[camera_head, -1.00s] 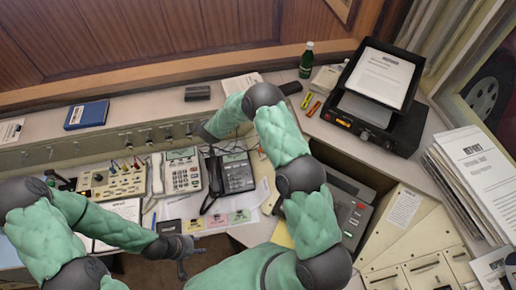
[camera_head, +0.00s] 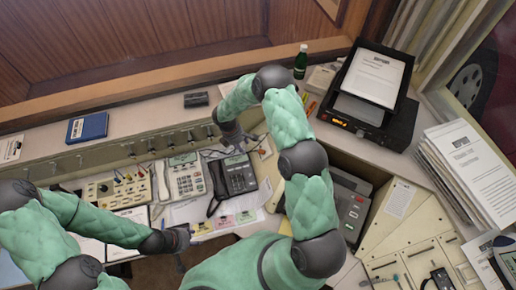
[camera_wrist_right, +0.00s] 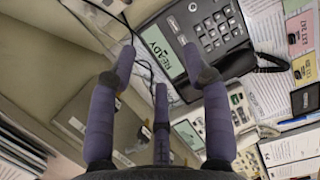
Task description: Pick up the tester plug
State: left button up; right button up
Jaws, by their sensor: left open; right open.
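I cannot pick out the tester plug for certain. A small dark item (camera_head: 440,279) lies at the lower right in the head view, beside a device with a screen (camera_head: 508,262); it is too small to identify. Colored plugs stand on a beige panel (camera_head: 104,191) at the left. My right gripper (camera_head: 238,143) is open above the far edge of the black phone (camera_head: 236,181). In the right wrist view, its spread fingers (camera_wrist_right: 166,75) hold nothing, with the black phone (camera_wrist_right: 213,35) beyond them. My left gripper (camera_head: 181,247) is open and empty near the desk's front edge.
A white phone (camera_head: 184,178) stands left of the black phone. A printer-like black unit (camera_head: 372,125) and a paper stack (camera_head: 468,165) occupy the right side. A green bottle (camera_head: 301,62) stands at the back. A blue book (camera_head: 87,127) lies at the far left.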

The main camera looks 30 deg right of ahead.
jog(key=d+r+h, duration=0.1)
jog(key=d+r, duration=0.1)
jog(key=d, duration=0.2)
jog(key=p, duration=0.1)
send_over(258, 150)
jog(key=a, duration=0.2)
notch_tip(258, 150, down, 5)
jog(key=shift+w+d+f+h+p, duration=0.15)
jog(key=shift+f+h+p, duration=0.2)
jog(key=shift+f, duration=0.5)
jog(key=shift+p+x, duration=0.5)
jog(key=shift+x, duration=1.45)
jog(key=shift+f, duration=0.1)
grip_shut()
